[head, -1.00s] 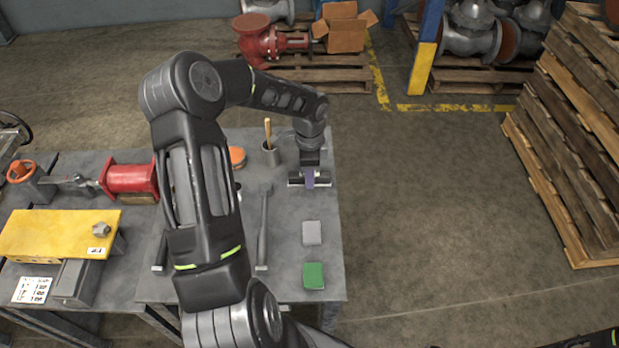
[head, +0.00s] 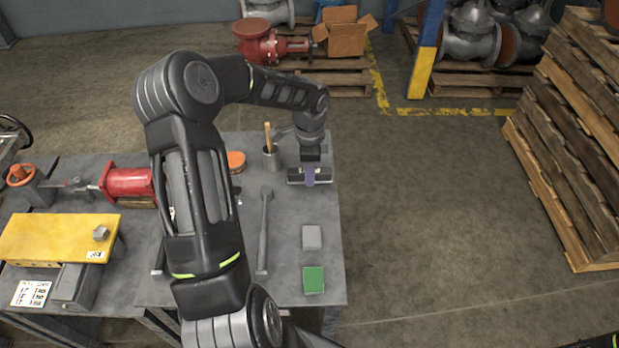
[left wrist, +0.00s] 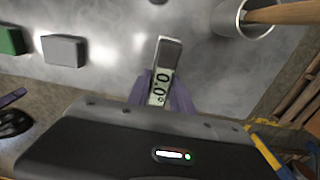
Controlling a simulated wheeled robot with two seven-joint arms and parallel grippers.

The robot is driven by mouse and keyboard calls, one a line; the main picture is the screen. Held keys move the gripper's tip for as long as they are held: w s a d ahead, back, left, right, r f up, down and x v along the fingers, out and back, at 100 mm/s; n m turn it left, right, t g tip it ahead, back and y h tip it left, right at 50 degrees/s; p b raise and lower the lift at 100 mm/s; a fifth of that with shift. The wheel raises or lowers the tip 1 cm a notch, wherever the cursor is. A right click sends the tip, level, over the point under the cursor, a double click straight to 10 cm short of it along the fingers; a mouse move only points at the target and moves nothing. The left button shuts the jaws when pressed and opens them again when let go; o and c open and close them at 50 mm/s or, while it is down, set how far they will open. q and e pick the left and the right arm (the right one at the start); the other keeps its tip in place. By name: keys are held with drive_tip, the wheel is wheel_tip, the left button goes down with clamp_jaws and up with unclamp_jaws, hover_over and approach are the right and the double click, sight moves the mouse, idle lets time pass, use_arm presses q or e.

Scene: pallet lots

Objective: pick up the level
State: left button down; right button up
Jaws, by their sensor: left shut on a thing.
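The level (left wrist: 165,68) is a small grey bar with a lit display reading 0.0° in the left wrist view. My left gripper (left wrist: 160,92) is shut on it, with a purple finger on each side of it. In the head view my left gripper (head: 310,178) is over the far right part of the grey table, and the level cannot be made out there. How far the level is above the tabletop is hard to tell. A dark part with a purple tip at the left edge of the left wrist view looks like my right gripper (left wrist: 12,99), only partly seen.
The grey table (head: 290,218) also bears a grey block (head: 312,237), a green block (head: 314,281), a hammer-like tool (head: 265,230) and a cup (head: 271,157) with a wooden handle in it. A pallet stack (head: 575,140) stands at right. The floor between is clear.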

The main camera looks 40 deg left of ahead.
use_arm(q)
wheel_tip(320, 180, up, 7)
idle(0.8)
